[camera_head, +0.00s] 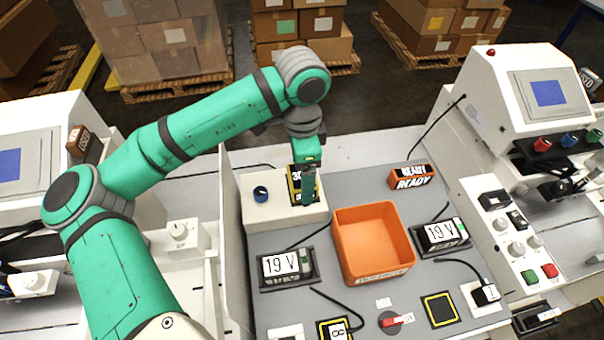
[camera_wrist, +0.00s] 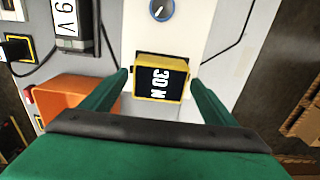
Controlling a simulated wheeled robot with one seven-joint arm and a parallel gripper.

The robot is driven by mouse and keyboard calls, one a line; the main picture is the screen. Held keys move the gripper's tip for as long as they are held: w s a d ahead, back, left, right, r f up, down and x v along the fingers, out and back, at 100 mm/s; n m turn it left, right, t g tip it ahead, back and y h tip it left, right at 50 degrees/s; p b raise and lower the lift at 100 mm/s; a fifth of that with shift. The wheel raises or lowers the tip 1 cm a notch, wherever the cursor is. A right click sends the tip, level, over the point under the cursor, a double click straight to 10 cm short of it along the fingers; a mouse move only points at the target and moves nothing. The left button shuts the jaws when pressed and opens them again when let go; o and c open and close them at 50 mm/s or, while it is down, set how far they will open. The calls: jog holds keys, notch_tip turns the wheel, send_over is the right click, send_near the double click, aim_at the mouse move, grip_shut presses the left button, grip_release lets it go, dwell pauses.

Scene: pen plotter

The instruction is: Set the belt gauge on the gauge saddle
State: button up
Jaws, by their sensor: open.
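The belt gauge appears to be the yellow-edged block with a black face reading 30 N (camera_wrist: 161,77). In the head view the belt gauge (camera_head: 295,182) is partly hidden behind my gripper, at the white box with a blue knob (camera_head: 262,213). My gripper (camera_wrist: 159,80) is open, with one finger at each side of the block. Small or no gaps show there; I cannot tell whether the fingers touch it. In the head view my gripper (camera_head: 307,188) points down over the white box. No part is clearly marked as the gauge saddle; whether the block rests on it is unclear.
An orange bin (camera_head: 347,263) stands right of the white box. A READY sign (camera_head: 411,178) is behind it. Two 19 V displays (camera_head: 286,264) (camera_head: 442,234) flank the bin. A yellow-bordered dark square (camera_head: 440,309) and red switch (camera_head: 397,320) lie in front. Cables cross the grey panel.

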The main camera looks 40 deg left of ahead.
notch_tip(320, 180, up, 11)
jog(key=shift+r, duration=0.15)
dwell(0.8)
